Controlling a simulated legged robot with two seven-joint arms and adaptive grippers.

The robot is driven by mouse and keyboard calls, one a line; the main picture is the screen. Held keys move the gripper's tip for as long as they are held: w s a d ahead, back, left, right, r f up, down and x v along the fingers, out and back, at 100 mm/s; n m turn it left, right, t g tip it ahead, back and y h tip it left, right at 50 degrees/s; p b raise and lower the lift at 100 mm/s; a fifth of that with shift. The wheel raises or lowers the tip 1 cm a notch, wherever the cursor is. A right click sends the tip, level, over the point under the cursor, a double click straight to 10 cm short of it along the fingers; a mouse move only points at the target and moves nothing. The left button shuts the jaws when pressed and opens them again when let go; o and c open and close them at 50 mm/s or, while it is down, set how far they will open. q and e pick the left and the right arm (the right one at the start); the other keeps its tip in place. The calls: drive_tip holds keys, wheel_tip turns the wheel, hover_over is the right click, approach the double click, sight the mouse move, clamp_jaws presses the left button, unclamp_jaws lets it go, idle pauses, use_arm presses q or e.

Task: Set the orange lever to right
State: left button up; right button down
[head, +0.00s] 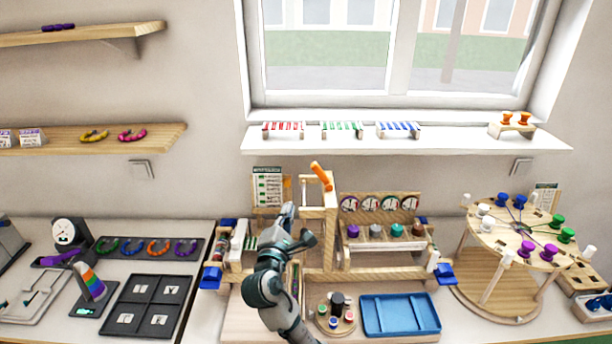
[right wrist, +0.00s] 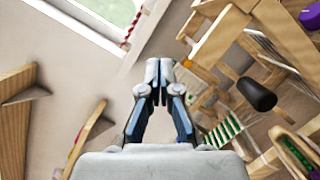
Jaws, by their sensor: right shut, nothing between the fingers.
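The orange lever (head: 321,175) stands on top of the wooden frame (head: 330,222) at the middle back of the bench in the head view. It is tilted, its upper end leaning left. My right gripper (head: 290,210) is left of the lever and lower in the picture, in front of the frame's left part, apart from the lever. In the right wrist view the right gripper (right wrist: 158,72) is shut with nothing between its fingertips. A small orange spot (right wrist: 187,63) shows just right of the fingertips there; I cannot tell whether it is the lever. My left gripper is out of view.
A card with green rows (head: 268,187) stands behind the gripper. Dials (head: 380,204) and coloured knobs (head: 385,231) are right of the frame. A blue tray (head: 400,314) lies in front. A round pegged table (head: 520,240) stands right. The window shelf (head: 400,138) is above.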

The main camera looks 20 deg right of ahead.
sight(322, 176)
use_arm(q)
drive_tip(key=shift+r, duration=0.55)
use_arm(e)
drive_tip(key=w+d+r, duration=0.3)
drive_tip(key=w+d, duration=0.4)
drive_tip(key=w, duration=0.1)
drive_tip(key=shift+d+r, duration=0.2)
drive_tip(key=shift+d, duration=0.2)
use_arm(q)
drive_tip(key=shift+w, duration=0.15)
use_arm(e)
drive_tip(key=shift+w, duration=0.1)
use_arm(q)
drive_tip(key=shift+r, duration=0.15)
